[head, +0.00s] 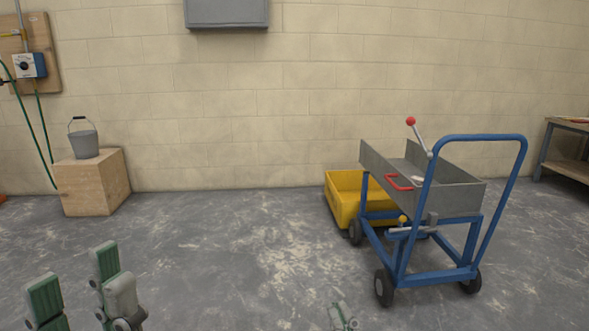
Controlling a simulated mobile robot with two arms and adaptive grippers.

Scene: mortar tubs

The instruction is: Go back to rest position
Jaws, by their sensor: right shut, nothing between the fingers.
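My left gripper (82,291) is at the bottom left corner. Its grey fingers with green pads point up and stand apart, with bare floor showing between them. My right gripper (342,317) shows only as a small tip at the bottom edge, right of the middle. It is shut and empty, and the rest of it is below the picture. Both grippers are apart from the cart and the tub.
A blue wheeled cart (437,275) with a grey tipping tray (447,197) stands at the right. A yellow tub (346,203) is behind it. A bucket (84,143) sits on a wooden box (90,187) at the left. The floor between is clear.

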